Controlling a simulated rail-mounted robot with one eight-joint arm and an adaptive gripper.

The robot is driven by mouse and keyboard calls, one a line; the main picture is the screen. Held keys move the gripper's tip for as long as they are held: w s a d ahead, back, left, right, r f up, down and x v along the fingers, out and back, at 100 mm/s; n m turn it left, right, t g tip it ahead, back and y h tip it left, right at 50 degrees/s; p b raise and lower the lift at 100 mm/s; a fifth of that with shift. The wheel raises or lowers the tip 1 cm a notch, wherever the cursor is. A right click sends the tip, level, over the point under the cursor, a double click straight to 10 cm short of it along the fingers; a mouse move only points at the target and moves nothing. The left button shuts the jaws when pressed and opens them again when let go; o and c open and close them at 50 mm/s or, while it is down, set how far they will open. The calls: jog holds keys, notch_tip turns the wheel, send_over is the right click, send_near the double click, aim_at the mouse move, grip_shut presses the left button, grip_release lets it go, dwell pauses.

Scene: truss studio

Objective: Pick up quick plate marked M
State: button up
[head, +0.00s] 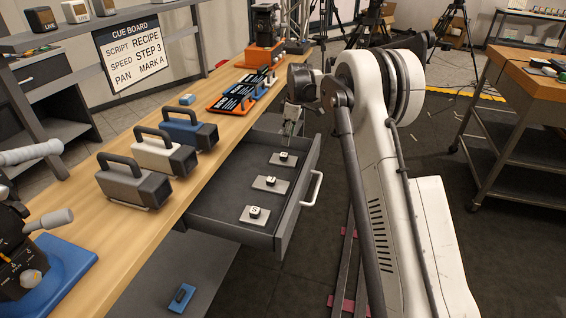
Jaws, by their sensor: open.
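Three small grey quick plates with raised marked blocks lie in a row in the open drawer (215,205). The nearest plate (247,218) reads S. The marks on the middle plate (262,184) and the far plate (276,161) are too small to read surely, so I cannot tell which is M. My gripper (289,132) points down over the far end of the drawer, beyond the far plate. It is open and apart from the plates. Its fingertips are small and partly lost against the dark drawer.
Three camera-like blocks with handles, grey (132,187), white (160,158) and blue (188,133), stand on the wooden bench (95,255) left of the drawer. Clapperboards (235,100) lie farther back. The drawer's front wall and handle (312,188) edge the right side.

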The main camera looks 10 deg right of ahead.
aim_at(284, 154)
jog(key=f, duration=0.2)
jog(key=a+f+b, duration=0.1)
jog(key=f, duration=0.2)
jog(key=f+b, duration=0.1)
jog(key=f, duration=0.2)
jog(key=shift+a, duration=0.3)
grip_shut()
